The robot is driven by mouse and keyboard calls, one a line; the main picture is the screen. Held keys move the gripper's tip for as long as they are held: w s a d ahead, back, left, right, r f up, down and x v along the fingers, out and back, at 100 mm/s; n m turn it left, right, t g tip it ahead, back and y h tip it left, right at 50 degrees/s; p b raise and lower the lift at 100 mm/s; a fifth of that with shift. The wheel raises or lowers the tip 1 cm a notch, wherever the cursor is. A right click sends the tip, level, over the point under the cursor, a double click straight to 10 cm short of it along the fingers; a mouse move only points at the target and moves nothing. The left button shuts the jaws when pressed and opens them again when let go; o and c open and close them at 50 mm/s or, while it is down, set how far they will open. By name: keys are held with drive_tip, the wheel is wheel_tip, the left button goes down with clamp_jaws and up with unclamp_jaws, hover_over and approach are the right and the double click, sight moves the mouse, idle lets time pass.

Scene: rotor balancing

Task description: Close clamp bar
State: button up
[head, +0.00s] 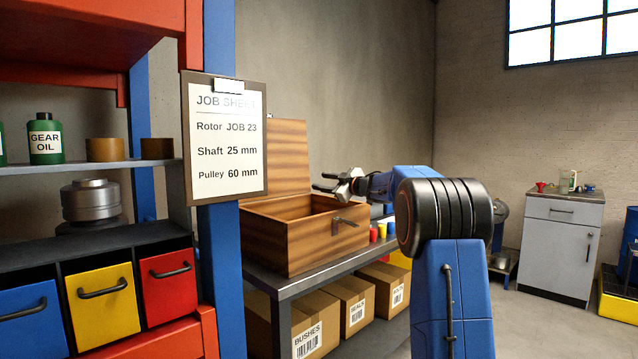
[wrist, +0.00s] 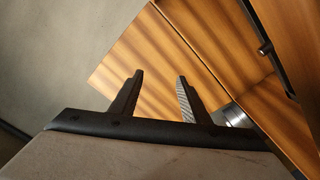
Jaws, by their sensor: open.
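No clamp bar can be made out for certain in either view. My gripper (head: 326,182) is open and empty, above the open wooden box (head: 290,258) and in front of its raised lid (head: 288,150). In the wrist view, my two fingers (wrist: 160,76) stand apart in front of striped wood (wrist: 130,65). A silver round metal part (wrist: 235,114) shows just right of the right finger, partly hidden. A dark strip with a small knob (wrist: 265,47) lies at the upper right; I cannot tell what it is. The box's inside is mostly hidden in the head view.
The box stands on a grey bench (head: 300,282) with cartons (head: 315,312) below. Red and yellow cups (head: 382,230) stand right of it. A blue post with a job sheet (head: 224,140) stands at left.

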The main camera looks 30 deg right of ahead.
drive_tip(key=v, duration=1.4)
drive_tip(key=shift+s, duration=0.1)
drive_tip(key=s+a+r+m+h, duration=0.1)
drive_tip(key=s+a+m+h, duration=0.7)
drive_tip(key=s+h, duration=0.1)
drive_tip(key=s+a+f+m+g+y, duration=0.1)
drive_tip(key=s+a+f+g, duration=0.3)
drive_tip(key=s+a+f, duration=0.3)
drive_tip(key=s+a+f+m+g+y, duration=0.1)
drive_tip(key=s+a+f+g, duration=0.3)
drive_tip(key=s+f, duration=1.2)
drive_tip(key=s+a+f+m+g+y, duration=0.1)
drive_tip(key=s+a+f+g, duration=0.3)
drive_tip(key=s+a+f, duration=0.7)
drive_tip(key=s, duration=0.7)
drive_tip(key=shift+f, duration=0.3)
drive_tip(key=shift+d, duration=0.1)
drive_tip(key=shift+c, duration=0.3)
